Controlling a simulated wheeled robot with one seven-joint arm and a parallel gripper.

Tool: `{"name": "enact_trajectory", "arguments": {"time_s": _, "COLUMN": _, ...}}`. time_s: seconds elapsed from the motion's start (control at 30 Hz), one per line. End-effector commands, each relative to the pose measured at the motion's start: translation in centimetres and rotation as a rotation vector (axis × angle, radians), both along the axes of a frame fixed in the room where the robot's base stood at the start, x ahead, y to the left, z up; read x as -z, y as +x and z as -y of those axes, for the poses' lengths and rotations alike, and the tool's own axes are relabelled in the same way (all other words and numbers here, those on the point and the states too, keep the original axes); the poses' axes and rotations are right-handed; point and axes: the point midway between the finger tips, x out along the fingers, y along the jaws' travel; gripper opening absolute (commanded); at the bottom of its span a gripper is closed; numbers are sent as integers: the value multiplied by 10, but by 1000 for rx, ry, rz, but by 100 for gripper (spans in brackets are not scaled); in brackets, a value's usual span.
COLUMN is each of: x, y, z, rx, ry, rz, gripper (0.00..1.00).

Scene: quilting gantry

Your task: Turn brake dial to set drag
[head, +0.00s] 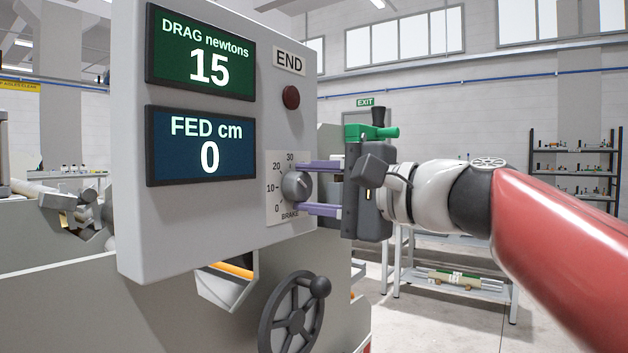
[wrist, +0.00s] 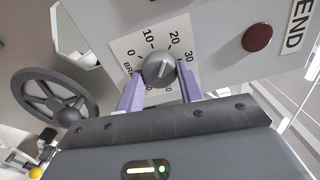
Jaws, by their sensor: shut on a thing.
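The brake dial (head: 296,187) is a grey round knob on a white scale plate (head: 273,216) marked 0, 10, 20 and 30, low on the right of the panel. My gripper (head: 312,188) reaches in from the right, with its purple fingers above and below the knob, shut on it. In the wrist view the knob (wrist: 160,69) sits between the two purple fingers (wrist: 158,85), its pointer between 10 and 20 or near 20. The drag display (head: 207,54) reads 15 newtons.
The fed display (head: 205,144) reads 0 cm. A dark red button (head: 291,97) under the END label (head: 289,60) sits above the dial. A handwheel (head: 293,312) with a knob is below the panel. A shelf table (head: 455,284) stands behind on the right.

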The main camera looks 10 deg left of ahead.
Motion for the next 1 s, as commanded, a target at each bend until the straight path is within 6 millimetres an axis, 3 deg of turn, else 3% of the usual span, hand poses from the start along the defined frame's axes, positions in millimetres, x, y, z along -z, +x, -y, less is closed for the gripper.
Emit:
{"name": "enact_trajectory", "arguments": {"time_s": 0.4, "x": 1, "y": 0, "z": 0, "rx": 0, "ry": 57, "rz": -144, "gripper": 14}}
{"name": "enact_trajectory", "arguments": {"time_s": 0.87, "x": 2, "y": 0, "z": 0, "rx": 0, "ry": 61, "rz": -155, "gripper": 14}}
{"name": "enact_trajectory", "arguments": {"time_s": 0.9, "x": 2, "y": 0, "z": 0, "rx": 0, "ry": 61, "rz": -155, "gripper": 38}}
{"name": "enact_trajectory", "arguments": {"time_s": 1.0, "x": 2, "y": 0, "z": 0, "rx": 0, "ry": 62, "rz": -155, "gripper": 51}}
